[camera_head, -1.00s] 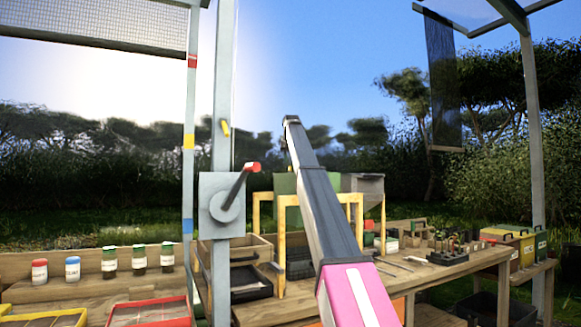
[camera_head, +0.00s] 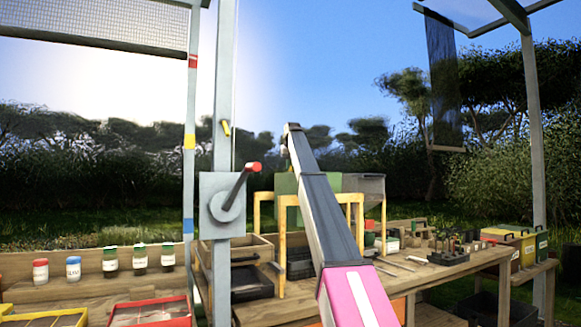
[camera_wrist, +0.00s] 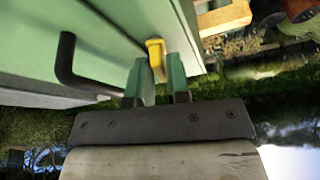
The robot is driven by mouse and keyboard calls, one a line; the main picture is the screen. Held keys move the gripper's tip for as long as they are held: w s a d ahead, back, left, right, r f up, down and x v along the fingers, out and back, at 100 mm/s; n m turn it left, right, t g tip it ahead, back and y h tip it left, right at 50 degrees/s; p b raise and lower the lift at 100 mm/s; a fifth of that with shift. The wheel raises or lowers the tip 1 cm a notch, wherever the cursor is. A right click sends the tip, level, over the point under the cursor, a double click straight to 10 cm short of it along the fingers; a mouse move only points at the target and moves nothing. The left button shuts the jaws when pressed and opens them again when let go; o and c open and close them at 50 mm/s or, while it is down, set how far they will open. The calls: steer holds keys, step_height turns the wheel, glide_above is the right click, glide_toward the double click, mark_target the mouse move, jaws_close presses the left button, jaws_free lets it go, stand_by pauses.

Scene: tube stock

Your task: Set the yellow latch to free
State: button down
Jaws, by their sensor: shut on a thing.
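The yellow latch (camera_wrist: 155,50) is a small yellow tab at the edge of a green box (camera_wrist: 90,32) in the wrist view. My gripper (camera_wrist: 158,75) has its two green fingers on either side of the tab and is shut on it. The tab's lower end is between the fingers; its upper end meets the box edge. A black bar handle (camera_wrist: 66,62) sticks out of the box face to the left. In the head view my arm hides the gripper and the latch. Whether the latch is at its free position cannot be told.
In the head view, a yellow-legged stand (camera_head: 257,212) and a wooden bench (camera_head: 455,268) lie around my arm. A grey post carries a red-tipped crank (camera_head: 240,183) to the left. Several lidded jars (camera_head: 139,259) stand further left.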

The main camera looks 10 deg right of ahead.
steer(key=shift+a+n+y, duration=0.1)
steer(key=shift+n+y, duration=0.5)
steer(key=shift+n, duration=1.1)
steer(key=c, duration=1.2)
jaws_free()
steer(key=shift+r, duration=0.1)
steer(key=v, duration=1)
steer(key=shift+r, duration=0.35)
steer(key=shift+s, duration=0.2)
